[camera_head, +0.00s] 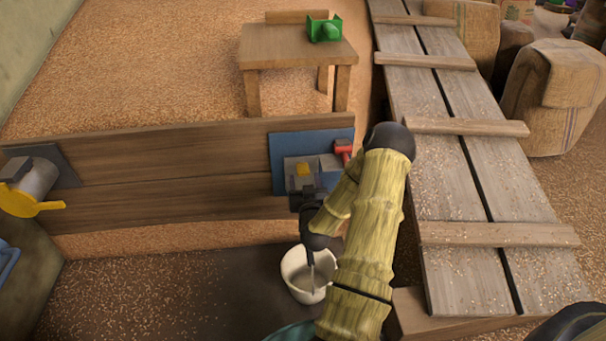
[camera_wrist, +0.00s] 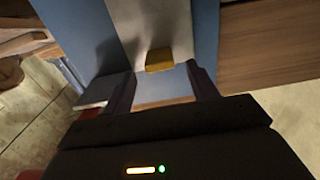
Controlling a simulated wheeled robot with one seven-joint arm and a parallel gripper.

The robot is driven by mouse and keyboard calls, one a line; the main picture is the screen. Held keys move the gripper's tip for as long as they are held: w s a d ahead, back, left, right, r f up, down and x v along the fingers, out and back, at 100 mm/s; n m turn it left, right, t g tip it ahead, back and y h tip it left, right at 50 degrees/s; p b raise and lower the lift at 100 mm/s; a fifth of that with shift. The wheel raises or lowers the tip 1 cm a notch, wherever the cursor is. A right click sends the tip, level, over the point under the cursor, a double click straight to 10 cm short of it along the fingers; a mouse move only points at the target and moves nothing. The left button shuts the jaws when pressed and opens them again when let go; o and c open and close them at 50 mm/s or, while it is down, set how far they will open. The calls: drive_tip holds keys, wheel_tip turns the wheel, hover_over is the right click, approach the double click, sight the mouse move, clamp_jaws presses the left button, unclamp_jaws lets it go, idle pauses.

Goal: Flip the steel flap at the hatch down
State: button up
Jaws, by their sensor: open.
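The steel flap (camera_head: 293,178) is a small grey plate with a yellow tab (camera_head: 303,169), on a blue panel (camera_head: 284,147) fixed to the plank wall. In the wrist view the flap (camera_wrist: 157,25) is a pale plate against the blue panel, its yellow tab (camera_wrist: 159,60) at the edge nearest me. My gripper (camera_head: 304,190) is at the flap, its dark fingers apart. In the wrist view the tab shows between and just beyond the open fingertips (camera_wrist: 162,80). I cannot tell whether either finger touches it. My gripper hides part of the flap's lower area in the head view.
A red handle (camera_head: 343,149) sits right of the flap. A white bucket (camera_head: 296,268) stands below my gripper. A plank walkway (camera_head: 470,180) lies right; a wooden table (camera_head: 285,50) stands behind.

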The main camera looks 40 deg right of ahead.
sight(303, 175)
drive_tip(key=b+x, duration=0.1)
drive_tip(key=x, duration=0.4)
drive_tip(key=shift+w, duration=0.15)
clamp_jaws()
drive_tip(key=shift+b, duration=0.35)
